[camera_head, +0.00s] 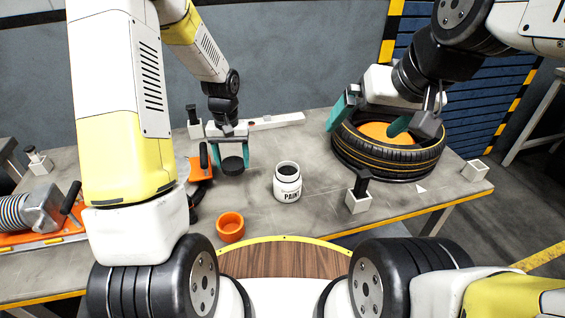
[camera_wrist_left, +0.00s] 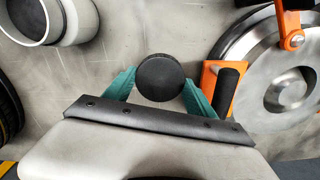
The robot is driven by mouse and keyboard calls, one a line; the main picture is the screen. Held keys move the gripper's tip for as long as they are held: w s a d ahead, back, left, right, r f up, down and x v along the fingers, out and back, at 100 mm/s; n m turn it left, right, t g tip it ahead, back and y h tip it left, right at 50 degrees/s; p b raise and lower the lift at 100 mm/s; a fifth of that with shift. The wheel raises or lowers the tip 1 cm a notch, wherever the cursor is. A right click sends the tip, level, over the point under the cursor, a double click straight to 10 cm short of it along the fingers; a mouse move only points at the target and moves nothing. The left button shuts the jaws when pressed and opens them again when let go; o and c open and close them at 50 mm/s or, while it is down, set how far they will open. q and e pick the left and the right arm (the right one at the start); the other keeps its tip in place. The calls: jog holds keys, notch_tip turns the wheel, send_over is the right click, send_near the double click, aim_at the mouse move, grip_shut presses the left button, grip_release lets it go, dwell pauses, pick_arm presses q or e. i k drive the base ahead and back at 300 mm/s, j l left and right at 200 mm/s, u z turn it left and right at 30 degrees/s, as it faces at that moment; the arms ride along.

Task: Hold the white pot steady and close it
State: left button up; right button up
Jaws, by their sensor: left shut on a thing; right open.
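The white pot (camera_head: 287,186), labelled PAINT, stands upright and open on the grey table, with a dark inside. It also shows at the top left of the left wrist view (camera_wrist_left: 74,22). My left gripper (camera_head: 232,158) is shut on a round black lid (camera_head: 232,165), held to the left of the pot and apart from it. In the left wrist view the lid (camera_wrist_left: 161,77) sits between the teal fingers. My right gripper (camera_head: 362,130) is open and empty, to the right of the pot, over or in front of the tyre.
A tyre (camera_head: 370,160) with an orange centre lies on the table (camera_head: 330,222) at the right. A black-topped white post (camera_head: 358,198) stands right of the pot. A small orange cup (camera_head: 230,229) is front left of it. An orange clamp (camera_head: 199,168) is left of the lid.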

aim_at(287, 179)
jog(key=k+l, duration=0.25)
jog(key=l, duration=0.15)
jog(key=k+l+u, duration=0.1)
jog(key=k, duration=0.3)
jog(key=k+j, duration=0.1)
jog(key=k+j+z, duration=0.15)
jog(key=j, duration=0.65)
jog(key=i, duration=0.05)
